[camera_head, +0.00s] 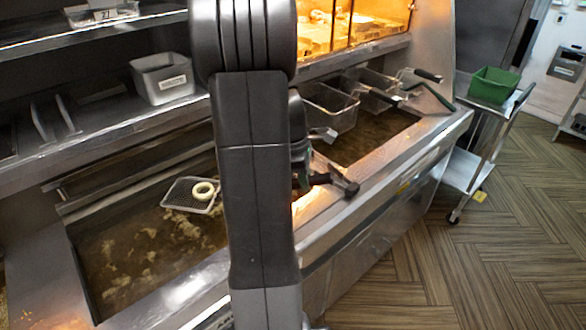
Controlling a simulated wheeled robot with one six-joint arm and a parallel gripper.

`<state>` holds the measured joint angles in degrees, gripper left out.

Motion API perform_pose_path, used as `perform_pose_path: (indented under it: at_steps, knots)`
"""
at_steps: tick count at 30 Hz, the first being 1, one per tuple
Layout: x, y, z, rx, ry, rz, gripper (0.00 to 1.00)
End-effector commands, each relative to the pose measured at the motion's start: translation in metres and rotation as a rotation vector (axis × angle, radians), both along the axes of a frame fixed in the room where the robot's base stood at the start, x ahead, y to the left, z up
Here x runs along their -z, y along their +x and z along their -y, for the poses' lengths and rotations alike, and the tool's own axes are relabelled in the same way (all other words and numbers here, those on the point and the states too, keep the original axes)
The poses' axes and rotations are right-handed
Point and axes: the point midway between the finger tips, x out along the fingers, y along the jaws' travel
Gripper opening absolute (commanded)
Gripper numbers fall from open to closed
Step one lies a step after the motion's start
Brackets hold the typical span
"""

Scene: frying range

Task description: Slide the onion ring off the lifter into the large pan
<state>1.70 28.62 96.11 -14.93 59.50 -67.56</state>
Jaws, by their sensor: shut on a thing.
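My gripper (312,180) shows only partly at the right of my arm, shut on the dark handle of the lifter. My arm hides the middle of the lifter's handle and part of the pan.
Wire fry baskets (332,108) with dark handles sit over the right vat. A labelled grey bin (163,78) stands on the shelf behind. A green bin (493,85) is on a steel cart at the right. The floor in front of the range is clear.

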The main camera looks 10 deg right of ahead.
Motion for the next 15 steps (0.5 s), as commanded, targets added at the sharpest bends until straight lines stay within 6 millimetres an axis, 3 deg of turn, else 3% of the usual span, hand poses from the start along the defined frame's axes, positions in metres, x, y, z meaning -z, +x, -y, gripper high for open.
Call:
perform_pose_path:
  at_steps: [8,15]
  knots:
    - [0.011,0.001,-0.006,-0.006,-0.017,-0.006,0.00]
    - [0.035,0.005,-0.017,-0.006,-0.043,-0.012,0.00]
